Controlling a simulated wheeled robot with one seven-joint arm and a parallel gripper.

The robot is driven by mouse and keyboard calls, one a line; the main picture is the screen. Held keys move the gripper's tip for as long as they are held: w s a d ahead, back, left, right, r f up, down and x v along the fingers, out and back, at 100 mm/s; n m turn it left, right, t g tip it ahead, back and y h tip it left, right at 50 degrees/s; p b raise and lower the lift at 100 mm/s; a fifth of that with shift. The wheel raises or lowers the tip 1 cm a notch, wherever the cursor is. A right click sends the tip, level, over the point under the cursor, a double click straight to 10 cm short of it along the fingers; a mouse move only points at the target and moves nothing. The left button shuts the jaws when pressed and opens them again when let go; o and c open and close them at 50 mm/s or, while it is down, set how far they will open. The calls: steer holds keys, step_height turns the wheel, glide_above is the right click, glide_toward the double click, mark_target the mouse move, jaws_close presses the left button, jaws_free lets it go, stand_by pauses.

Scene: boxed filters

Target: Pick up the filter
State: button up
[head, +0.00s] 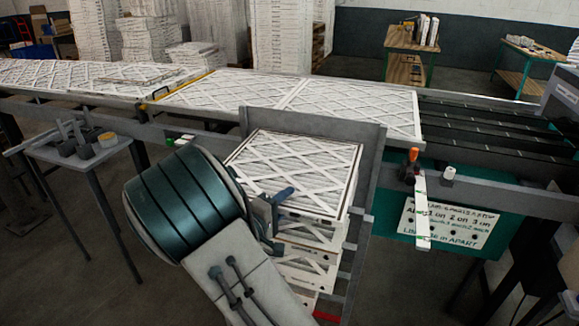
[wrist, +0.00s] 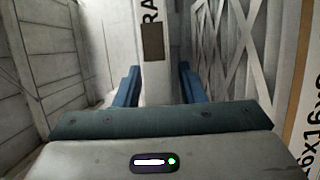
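The top filter (head: 300,165), a white box with a criss-cross face, lies on a stack of similar filters (head: 305,265). My gripper (head: 281,195) is at the near left part of this top filter, with one blue finger showing by its edge. In the wrist view my two blue fingers (wrist: 161,85) stand apart. A pale printed side edge of a filter (wrist: 155,70) shows between them, and the criss-cross face (wrist: 232,45) is to the right. Whether the fingers touch the edge is unclear. My wrist hides part of the stack in the head view.
A grey metal frame (head: 378,165) stands behind and right of the stack. Beyond it a conveyor (head: 470,115) carries more filters (head: 350,105). A green board with a sign (head: 447,226) is at right, and a small side table (head: 80,150) at left.

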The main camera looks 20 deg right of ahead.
jaws_close()
steer(key=shift+r, duration=0.1)
